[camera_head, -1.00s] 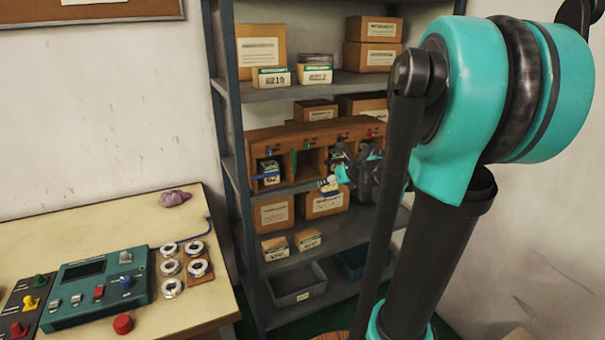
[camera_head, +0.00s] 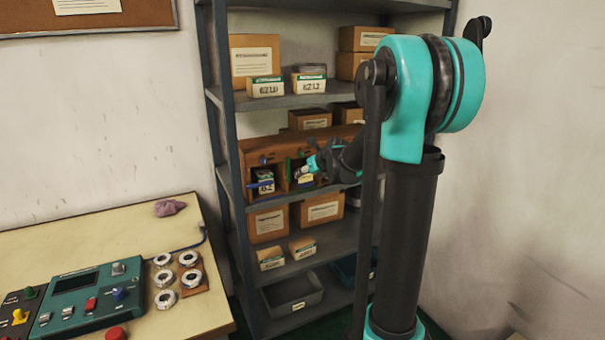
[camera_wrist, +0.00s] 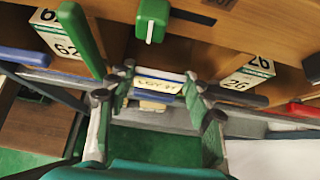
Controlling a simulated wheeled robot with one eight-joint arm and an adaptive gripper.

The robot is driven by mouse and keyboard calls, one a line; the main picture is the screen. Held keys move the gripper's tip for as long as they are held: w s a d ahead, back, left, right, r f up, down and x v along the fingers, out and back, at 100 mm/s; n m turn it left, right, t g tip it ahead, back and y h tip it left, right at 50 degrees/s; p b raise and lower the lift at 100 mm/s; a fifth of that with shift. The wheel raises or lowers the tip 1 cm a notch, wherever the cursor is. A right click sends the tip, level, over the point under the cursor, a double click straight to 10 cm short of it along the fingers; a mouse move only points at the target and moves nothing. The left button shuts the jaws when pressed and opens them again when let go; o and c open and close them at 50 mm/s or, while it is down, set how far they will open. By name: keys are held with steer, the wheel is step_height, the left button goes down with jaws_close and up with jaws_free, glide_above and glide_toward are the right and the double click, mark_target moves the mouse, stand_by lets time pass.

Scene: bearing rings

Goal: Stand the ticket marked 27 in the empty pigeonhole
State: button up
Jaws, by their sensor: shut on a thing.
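My gripper (camera_head: 312,166) is at the front of the wooden pigeonhole unit (camera_head: 337,137) on the shelf. In the wrist view my gripper (camera_wrist: 158,84) is shut on a pale ticket (camera_wrist: 160,79), seen nearly edge-on between the fingertips; its marking is too small to read surely. The ticket is before the middle pigeonhole, beneath a green knob (camera_wrist: 151,20); I cannot tell whether it is inside. A white ticket block (camera_wrist: 62,40) stands in the compartment to the left, and one marked 26 (camera_wrist: 246,76) in that to the right.
A green lever (camera_wrist: 80,38) juts out close to the left finger. A blue lever (camera_wrist: 25,56) is further left and a red one (camera_wrist: 302,110) at the right. Cardboard boxes (camera_head: 322,209) stand under the unit. The workbench (camera_head: 95,232) is at the left.

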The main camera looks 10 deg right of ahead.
steer(key=w, duration=0.1)
steer(key=w+a, duration=0.1)
steer(key=w, duration=0.1)
steer(key=shift+w, duration=0.1)
steer(key=shift+w+a+f, duration=0.1)
steer(key=shift+w+f, duration=0.2)
steer(key=shift+f, duration=0.4)
steer(key=shift+f, duration=0.15)
steer(key=o, duration=1)
